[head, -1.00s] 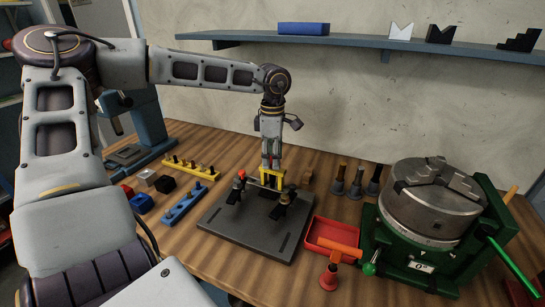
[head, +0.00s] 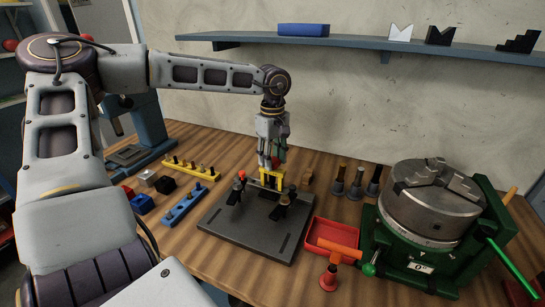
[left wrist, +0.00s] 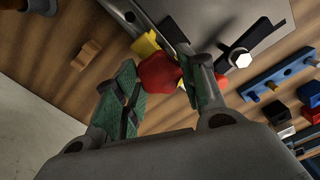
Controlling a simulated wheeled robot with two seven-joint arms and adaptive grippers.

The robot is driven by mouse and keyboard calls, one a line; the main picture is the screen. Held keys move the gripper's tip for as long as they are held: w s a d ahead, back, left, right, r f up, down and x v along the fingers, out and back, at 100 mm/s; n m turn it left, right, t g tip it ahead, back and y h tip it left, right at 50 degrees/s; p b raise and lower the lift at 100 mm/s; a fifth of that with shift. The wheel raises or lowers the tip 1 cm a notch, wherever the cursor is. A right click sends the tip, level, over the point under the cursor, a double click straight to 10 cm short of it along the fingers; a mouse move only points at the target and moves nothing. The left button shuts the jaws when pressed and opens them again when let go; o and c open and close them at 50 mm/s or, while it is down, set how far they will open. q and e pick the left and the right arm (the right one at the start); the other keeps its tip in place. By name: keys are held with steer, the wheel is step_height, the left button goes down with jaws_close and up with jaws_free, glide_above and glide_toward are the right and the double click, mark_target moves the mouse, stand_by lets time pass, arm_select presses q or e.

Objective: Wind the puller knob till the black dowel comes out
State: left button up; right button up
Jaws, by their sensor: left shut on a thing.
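My left gripper (head: 268,155) points down over the grey fixture plate (head: 250,239). In the left wrist view its green-padded fingers (left wrist: 166,78) are on either side of the red puller knob (left wrist: 158,72) and shut on it. The yellow puller (head: 271,179) stands upright under the gripper, between dark clamps on the plate. A yellow part of the puller (left wrist: 146,43) also shows beside the knob in the left wrist view. I cannot make out the black dowel at the puller. My right gripper is not in view.
A red tray (head: 333,233) and a green-based rotary chuck (head: 432,203) stand to the right. A blue strip (head: 184,204) and a yellow strip (head: 190,168) with pegs lie to the left, near small blocks.

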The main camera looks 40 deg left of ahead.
arm_select(q)
steer(key=shift+m, duration=0.4)
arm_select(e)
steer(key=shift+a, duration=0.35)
arm_select(q)
steer(key=o, duration=1)
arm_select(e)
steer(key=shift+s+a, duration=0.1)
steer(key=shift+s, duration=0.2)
arm_select(q)
step_height(320, 180, up, 12)
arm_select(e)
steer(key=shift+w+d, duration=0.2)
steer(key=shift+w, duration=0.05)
arm_select(q)
steer(key=shift+r, duration=0.1)
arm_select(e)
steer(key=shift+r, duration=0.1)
